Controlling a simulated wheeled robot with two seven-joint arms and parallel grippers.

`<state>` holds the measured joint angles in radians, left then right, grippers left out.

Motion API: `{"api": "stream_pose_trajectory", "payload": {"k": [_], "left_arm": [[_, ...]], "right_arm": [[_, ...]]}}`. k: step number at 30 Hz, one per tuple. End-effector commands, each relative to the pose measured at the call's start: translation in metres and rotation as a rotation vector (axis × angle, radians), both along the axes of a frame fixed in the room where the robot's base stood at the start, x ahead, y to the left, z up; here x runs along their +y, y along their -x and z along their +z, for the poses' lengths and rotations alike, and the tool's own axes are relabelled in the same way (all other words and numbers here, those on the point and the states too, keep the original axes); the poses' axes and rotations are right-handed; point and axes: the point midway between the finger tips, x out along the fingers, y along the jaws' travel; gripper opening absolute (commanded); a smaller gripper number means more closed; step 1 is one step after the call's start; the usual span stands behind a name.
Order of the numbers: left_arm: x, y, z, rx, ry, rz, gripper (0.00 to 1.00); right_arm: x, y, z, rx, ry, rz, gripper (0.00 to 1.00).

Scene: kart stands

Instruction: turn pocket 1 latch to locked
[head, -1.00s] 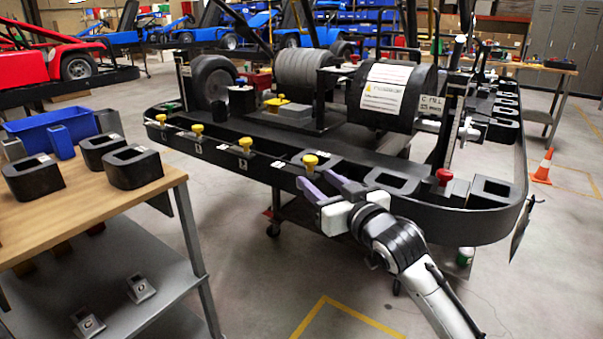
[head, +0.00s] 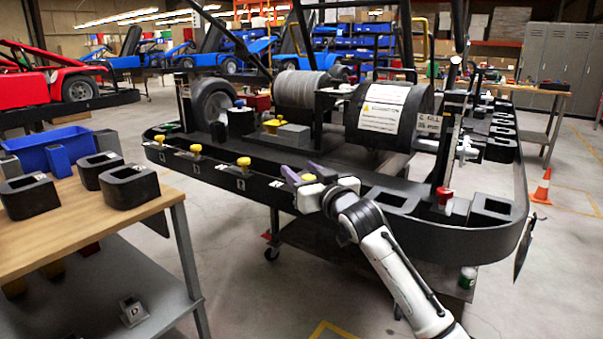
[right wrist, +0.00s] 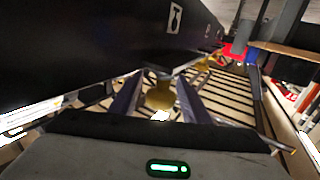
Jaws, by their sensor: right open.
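Yellow latch knobs line the front rail of the black kart stand (head: 225,170); three stand clear: the far-left knob (head: 160,138), the second (head: 195,149) and the third (head: 243,162). A fourth yellow knob (head: 308,178) is at my right gripper (head: 300,176). In the right wrist view this yellow knob (right wrist: 160,94) lies between the two purple fingers of my open right gripper (right wrist: 158,100). I cannot tell whether a finger touches it. White markings beside the knobs are too small to read surely, so I cannot tell which is pocket 1. My left gripper is out of view.
A wooden table (head: 75,225) with black blocks (head: 128,185) and a blue bin (head: 55,148) stands at left. A red knob (head: 445,194) and black pockets (head: 392,199) are right of my gripper. An orange cone (head: 541,187) stands on the floor at right.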

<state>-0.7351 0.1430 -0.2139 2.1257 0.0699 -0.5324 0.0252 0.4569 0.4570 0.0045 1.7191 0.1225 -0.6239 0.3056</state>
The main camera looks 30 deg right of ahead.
Motion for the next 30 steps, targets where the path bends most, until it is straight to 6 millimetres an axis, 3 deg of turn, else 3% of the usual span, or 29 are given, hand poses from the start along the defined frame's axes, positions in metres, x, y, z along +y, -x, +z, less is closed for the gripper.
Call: {"api": "stream_pose_trajectory", "payload": {"k": [4,11,20,30], "left_arm": [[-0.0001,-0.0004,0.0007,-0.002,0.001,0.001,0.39],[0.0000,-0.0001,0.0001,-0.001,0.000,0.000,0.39],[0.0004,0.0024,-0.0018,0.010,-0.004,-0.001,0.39],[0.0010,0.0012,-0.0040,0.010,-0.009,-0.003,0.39]], "right_arm": [[0.0002,0.0002,-0.0001,0.000,-0.001,0.000,0.41],[0.0002,0.0003,-0.0002,0.000,-0.001,0.000,0.04],[-0.0004,0.0004,0.0003,0.000,-0.006,-0.041,0.04],[-0.0064,0.0018,-0.0023,0.001,-0.013,-0.258,0.04]]}}
